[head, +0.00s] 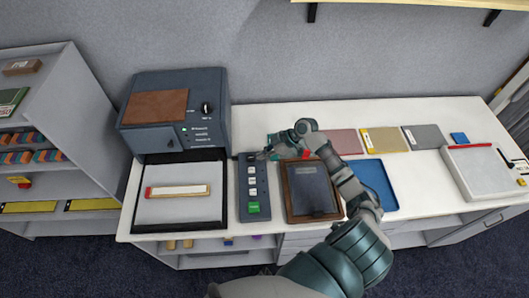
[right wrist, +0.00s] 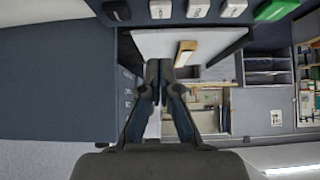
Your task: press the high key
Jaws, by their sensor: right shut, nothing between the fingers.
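A dark key panel (head: 243,205) lies on the white table, with a column of keys: a dark key at the far end, several white keys (head: 252,182) and a green key (head: 253,207) at the near end. The key labels are too small to read, so I cannot tell which key is the high one. My right gripper (head: 262,155) is shut and empty at the panel's far end, close to the dark key; contact cannot be told. In the right wrist view the panel's keys (right wrist: 197,8) run along the top edge, apart from the shut fingertips (right wrist: 163,72). My left gripper is not in view.
A dark machine (head: 150,138) with a knob stands left of the panel, behind a tray (head: 180,212) holding a wood-edged strip. A dark framed tablet (head: 313,190) and a blue tray (head: 375,185) lie to the right. Coloured mats line the back.

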